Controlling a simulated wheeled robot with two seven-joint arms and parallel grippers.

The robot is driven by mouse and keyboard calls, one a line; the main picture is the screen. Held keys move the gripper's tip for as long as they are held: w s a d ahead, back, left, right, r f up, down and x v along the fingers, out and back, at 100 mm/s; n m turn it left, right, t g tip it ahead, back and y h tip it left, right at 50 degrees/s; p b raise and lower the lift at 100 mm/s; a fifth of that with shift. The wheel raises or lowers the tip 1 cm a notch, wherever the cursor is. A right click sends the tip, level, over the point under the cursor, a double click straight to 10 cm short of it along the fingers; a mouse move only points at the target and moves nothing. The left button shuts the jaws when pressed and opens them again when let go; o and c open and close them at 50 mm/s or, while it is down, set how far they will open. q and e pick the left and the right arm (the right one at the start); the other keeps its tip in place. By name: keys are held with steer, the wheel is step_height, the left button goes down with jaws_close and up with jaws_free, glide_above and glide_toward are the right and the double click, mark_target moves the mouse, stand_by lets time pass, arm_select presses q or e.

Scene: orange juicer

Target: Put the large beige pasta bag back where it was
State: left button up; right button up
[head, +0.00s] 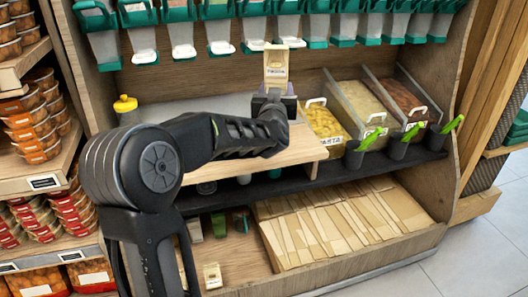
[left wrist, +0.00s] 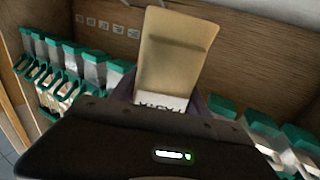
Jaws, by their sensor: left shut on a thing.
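A beige pasta bag (head: 276,60) with a white label stands upright in my left gripper (head: 272,96), in front of the dispenser row. My left gripper is shut on the lower part of the bag. In the left wrist view the bag (left wrist: 175,58) rises above the gripper (left wrist: 165,105), its label partly cut off by the gripper body. A smaller beige bag (head: 212,276) with a label stands on the bottom shelf at the lower left. My right gripper is not in view.
A row of green-and-clear dispensers (head: 220,35) hangs above. A light wooden board (head: 250,158) lies below my gripper. Food bins (head: 355,100) with dark cups and green scoops (head: 450,125) stand right. A yellow-capped bottle (head: 126,106) stands left.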

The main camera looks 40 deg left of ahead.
arm_select(q)
steer(key=shift+w+d+f, duration=0.15)
steer(key=shift+w+f, duration=0.15)
steer(key=shift+w, duration=0.1)
steer(key=shift+s, duration=0.1)
step_height(320, 180, down, 4)
steer(key=shift+f+b, duration=0.2)
steer(key=shift+b, duration=0.6)
steer(key=shift+f, duration=0.25)
steer(key=shift+f+b, duration=0.8)
steer(key=shift+f, duration=1.7)
steer(key=shift+f, duration=0.2)
steer(key=o, duration=1.7)
steer(key=shift+c, duration=0.2)
